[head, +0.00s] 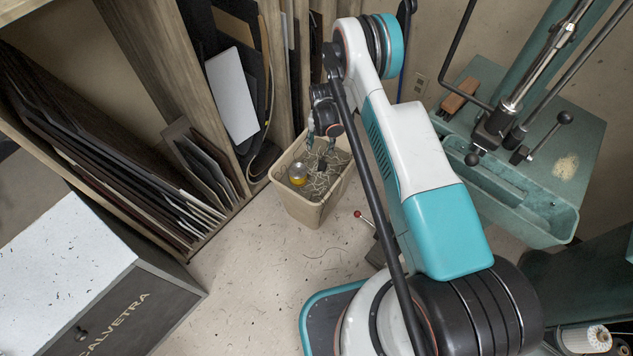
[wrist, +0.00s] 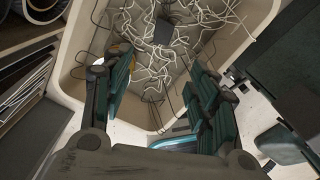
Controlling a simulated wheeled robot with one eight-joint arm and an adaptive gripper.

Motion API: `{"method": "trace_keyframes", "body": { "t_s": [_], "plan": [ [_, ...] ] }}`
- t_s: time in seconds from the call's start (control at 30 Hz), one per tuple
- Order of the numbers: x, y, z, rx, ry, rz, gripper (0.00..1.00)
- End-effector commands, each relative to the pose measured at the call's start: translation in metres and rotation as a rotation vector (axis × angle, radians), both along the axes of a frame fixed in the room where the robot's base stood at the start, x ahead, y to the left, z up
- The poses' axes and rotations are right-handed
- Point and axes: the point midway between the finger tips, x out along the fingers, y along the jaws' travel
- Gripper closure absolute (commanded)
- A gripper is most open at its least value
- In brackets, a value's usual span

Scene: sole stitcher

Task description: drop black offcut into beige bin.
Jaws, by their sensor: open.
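The beige bin (head: 302,208) stands on the floor in front of the wooden racks. In the wrist view its wall (wrist: 262,22) surrounds pale thread scraps. A small dark square piece, which looks like the black offcut (wrist: 163,30), lies on the scraps inside the bin. In the head view a dark patch (head: 321,166) shows at the same place. My gripper (head: 323,138) is over the bin. In the wrist view its fingers (wrist: 160,75) are wide apart with nothing between them, and the dark piece lies beyond them, apart from both.
Racks of dark sheets (head: 120,150) stand to the left. A green machine (head: 520,190) with a trough is at the right. A grey box (head: 130,310) is at lower left. Floor in front of the bin is clear.

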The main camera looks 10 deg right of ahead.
Motion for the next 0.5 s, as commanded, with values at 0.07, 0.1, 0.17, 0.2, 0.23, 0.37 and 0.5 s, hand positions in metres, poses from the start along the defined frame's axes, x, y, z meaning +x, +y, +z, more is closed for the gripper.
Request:
{"method": "trace_keyframes", "body": {
  "t_s": [0.07, 0.1, 0.17, 0.2, 0.23, 0.37, 0.5],
  "plan": [
    [0.0, 0.0, 0.016, 0.0, 0.0, 0.0, 0.46],
    [0.0, 0.0, 0.024, 0.0, 0.0, 0.0, 0.46],
    [0.0, 0.0, 0.036, 0.0, 0.0, 0.0, 0.46],
    [0.0, 0.0, 0.043, 0.0, 0.0, 0.0, 0.46],
    [0.0, 0.0, 0.049, 0.0, 0.0, 0.0, 0.46],
    [0.0, 0.0, 0.07, 0.0, 0.0, 0.0, 0.46],
    [0.0, 0.0, 0.086, 0.0, 0.0, 0.0, 0.46]
  ]
}}
